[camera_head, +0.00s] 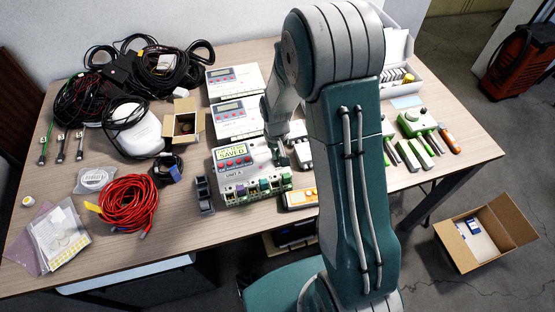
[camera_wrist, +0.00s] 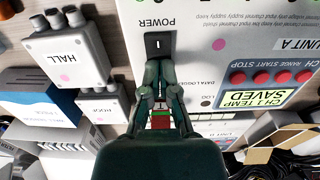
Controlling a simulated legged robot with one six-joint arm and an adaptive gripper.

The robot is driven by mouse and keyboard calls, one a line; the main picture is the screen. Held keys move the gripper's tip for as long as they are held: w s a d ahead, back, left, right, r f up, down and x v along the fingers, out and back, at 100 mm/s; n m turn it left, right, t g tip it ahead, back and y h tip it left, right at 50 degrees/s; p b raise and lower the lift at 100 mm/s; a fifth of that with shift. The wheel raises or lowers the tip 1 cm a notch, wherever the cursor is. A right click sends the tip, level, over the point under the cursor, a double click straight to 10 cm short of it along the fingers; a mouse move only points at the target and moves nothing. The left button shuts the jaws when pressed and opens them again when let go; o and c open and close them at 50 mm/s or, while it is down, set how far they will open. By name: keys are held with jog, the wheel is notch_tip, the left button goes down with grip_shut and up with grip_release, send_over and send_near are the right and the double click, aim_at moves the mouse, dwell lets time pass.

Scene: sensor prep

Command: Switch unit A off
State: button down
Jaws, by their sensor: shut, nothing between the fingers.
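Unit A (camera_head: 232,178) is a white logger box on the table, with a row of red buttons and a yellow-green screen reading SAVED. In the wrist view its panel (camera_wrist: 215,60) appears upside down. The black POWER switch (camera_wrist: 158,45) with a white bar mark is right at my fingertips. My gripper (camera_wrist: 156,66) is shut and empty, its tips at or just short of the switch's lower edge in that view; I cannot tell whether they touch. In the head view my gripper (camera_head: 281,156) is at unit A's right side, and the switch cannot be made out.
Two similar white units (camera_head: 234,82) (camera_head: 236,119) stand behind unit A. A grey HALL sensor box (camera_wrist: 72,50) is beside the panel in the wrist view. A red cable coil (camera_head: 128,203), an open small carton (camera_head: 184,125) and black cables (camera_head: 80,100) lie to the left.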

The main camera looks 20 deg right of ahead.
jog(key=shift+r, duration=3.5)
jog(key=s+r+t, duration=0.1)
jog(key=s+r, duration=0.3)
jog(key=r, duration=0.3)
jog(key=s+r+t, duration=0.2)
jog(key=s+r, duration=0.2)
jog(key=r, duration=0.4)
jog(key=s+r+t, duration=0.2)
jog(key=s+r, duration=0.5)
jog(key=s, duration=0.6)
jog(key=shift+r+t, duration=0.15)
jog(key=shift+t, duration=0.15)
